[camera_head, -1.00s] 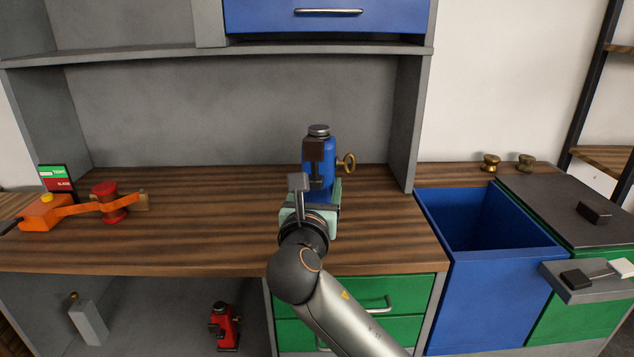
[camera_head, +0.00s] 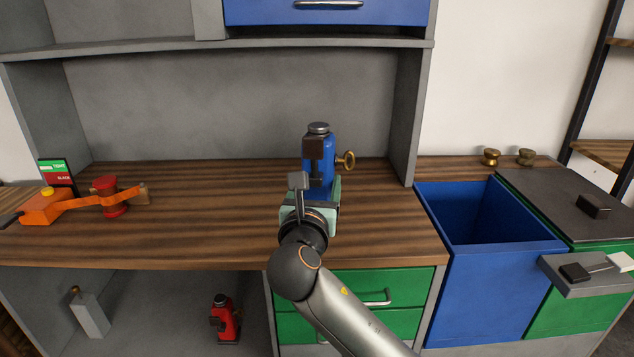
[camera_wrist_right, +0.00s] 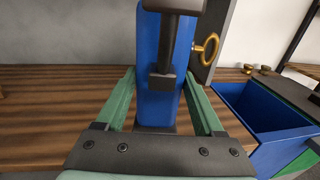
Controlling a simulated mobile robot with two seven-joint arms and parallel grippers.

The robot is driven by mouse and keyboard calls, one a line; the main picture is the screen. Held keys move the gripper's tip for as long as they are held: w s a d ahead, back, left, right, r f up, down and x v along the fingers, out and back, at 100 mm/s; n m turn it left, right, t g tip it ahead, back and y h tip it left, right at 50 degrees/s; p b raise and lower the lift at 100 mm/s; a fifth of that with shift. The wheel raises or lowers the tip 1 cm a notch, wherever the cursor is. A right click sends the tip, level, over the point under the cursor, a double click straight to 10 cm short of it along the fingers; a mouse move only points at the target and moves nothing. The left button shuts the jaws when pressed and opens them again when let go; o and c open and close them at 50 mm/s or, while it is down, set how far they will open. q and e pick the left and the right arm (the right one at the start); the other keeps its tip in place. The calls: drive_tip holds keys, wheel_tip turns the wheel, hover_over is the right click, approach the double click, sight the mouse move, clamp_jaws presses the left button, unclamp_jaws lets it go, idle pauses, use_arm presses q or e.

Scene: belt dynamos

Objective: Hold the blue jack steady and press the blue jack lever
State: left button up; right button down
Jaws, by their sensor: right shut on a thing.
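The blue jack (camera_head: 318,158) stands upright on the wooden counter, with a dark cap on top and a brass key-like ring on its right side. The jack lever (camera_head: 313,149) is the dark piece on its front; it also shows in the right wrist view (camera_wrist_right: 163,75). My right gripper (camera_head: 318,190) is at the jack's lower body. In the right wrist view its green fingers stand on either side of the blue body (camera_wrist_right: 157,100), shut on it. The jack's base is mostly hidden behind the gripper. My left gripper is not in view.
A red and orange belt device (camera_head: 111,196) stands on the counter's left, beside a green and red sign (camera_head: 56,173). A red jack (camera_head: 224,318) stands on the lower shelf. An open blue bin (camera_head: 490,265) is right of the counter.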

sight(316, 189)
drive_tip(key=shift+w+f, duration=0.35)
drive_tip(key=shift+w, duration=0.5)
use_arm(q)
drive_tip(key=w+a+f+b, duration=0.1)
drive_tip(key=b, duration=0.2)
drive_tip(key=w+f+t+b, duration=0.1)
drive_tip(key=b, duration=0.3)
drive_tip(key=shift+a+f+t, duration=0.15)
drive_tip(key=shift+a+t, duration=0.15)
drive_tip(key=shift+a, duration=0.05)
use_arm(e)
drive_tip(key=w+f, duration=0.8)
drive_tip(key=w, duration=0.2)
drive_tip(key=shift+w+f, duration=0.25)
drive_tip(key=shift+f, duration=0.1)
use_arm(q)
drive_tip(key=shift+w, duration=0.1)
use_arm(e)
drive_tip(key=shift+d, duration=0.1)
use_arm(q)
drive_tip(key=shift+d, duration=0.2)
use_arm(e)
drive_tip(key=shift+f, duration=0.4)
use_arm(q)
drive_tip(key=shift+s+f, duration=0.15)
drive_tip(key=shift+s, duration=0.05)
use_arm(e)
drive_tip(key=shift+f, duration=0.15)
